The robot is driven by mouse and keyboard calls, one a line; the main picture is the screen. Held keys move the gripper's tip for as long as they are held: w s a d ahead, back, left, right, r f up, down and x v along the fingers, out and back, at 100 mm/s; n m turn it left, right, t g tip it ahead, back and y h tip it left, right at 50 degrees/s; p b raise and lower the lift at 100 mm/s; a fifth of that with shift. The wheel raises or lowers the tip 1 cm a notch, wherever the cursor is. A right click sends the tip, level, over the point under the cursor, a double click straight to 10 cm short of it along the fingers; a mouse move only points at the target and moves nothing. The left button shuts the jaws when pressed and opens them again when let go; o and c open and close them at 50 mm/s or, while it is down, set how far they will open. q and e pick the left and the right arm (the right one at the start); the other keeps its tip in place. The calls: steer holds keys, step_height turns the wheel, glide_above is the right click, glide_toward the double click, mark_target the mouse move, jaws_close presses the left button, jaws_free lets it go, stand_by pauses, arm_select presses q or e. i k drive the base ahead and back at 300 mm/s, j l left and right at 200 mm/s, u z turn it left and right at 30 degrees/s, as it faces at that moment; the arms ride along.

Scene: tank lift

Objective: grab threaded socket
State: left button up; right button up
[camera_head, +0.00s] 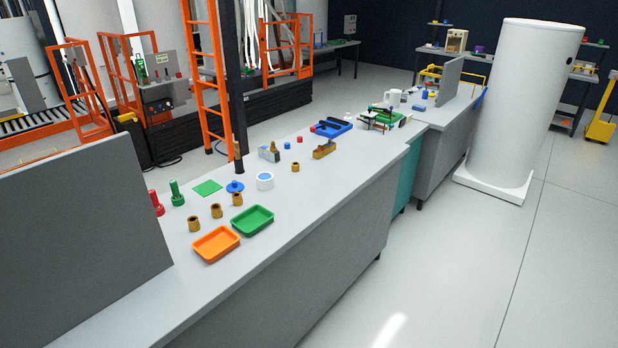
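Several small brass-coloured threaded fittings stand on the grey workbench (290,235). One brass fitting (194,225) is nearest the left, another (216,211) stands beside it, and a third (237,199) is just behind the green tray. A further brass fitting (295,167) stands apart, farther along the bench. I cannot tell which of them is the threaded socket. All look upright and untouched. Neither my left nor my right gripper is in view.
An orange tray (216,244) and a green tray (252,220) lie near the front edge. Red (157,203) and green (175,192) bolt-like parts stand behind. A grey panel (80,249) blocks the bench's left end. A white tank (520,105) stands at right; floor in front is clear.

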mark_target(295, 167)
steer(key=i+l+u, duration=0.15)
steer(key=i+l, duration=0.3)
steer(key=i+l+u, duration=0.1)
steer(key=i+l, duration=0.2)
steer(key=l, duration=0.2)
steer(key=i+l, duration=0.3)
steer(key=i+l+u, duration=0.1)
steer(key=i+l, duration=0.2)
steer(key=l, duration=0.2)
steer(key=i+l, duration=0.3)
steer(key=l, duration=0.15)
